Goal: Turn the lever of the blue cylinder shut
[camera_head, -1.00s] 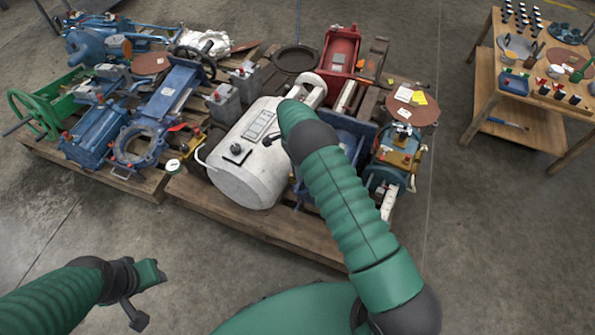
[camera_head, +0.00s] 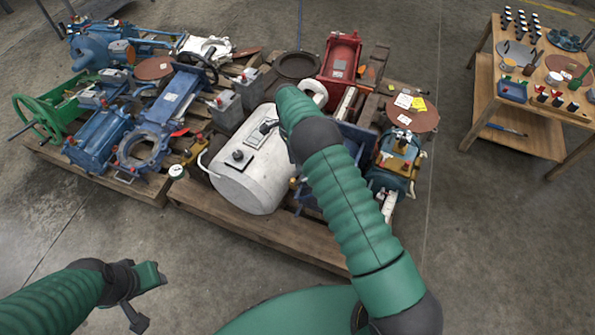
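Several blue parts lie on the pallets, and I cannot tell which is the task's blue cylinder. One blue cylinder body (camera_head: 97,137) lies at the left, another long blue body (camera_head: 172,95) lies behind it, and a blue part (camera_head: 356,136) is partly hidden behind my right arm. No lever shows clearly on them. My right gripper (camera_head: 268,126) is over the white tank (camera_head: 245,182); only a dark finger part shows, the rest hidden by its wrist. My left gripper (camera_head: 146,297) is low at the left over bare floor, its fingers apart and empty.
The wooden pallets (camera_head: 250,228) are crowded. A green handwheel (camera_head: 38,120) stands at the left, a red machine part (camera_head: 341,60) at the back, and a brown disc (camera_head: 413,111) at the right. A wooden workbench (camera_head: 480,75) stands far right. The floor in front is clear.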

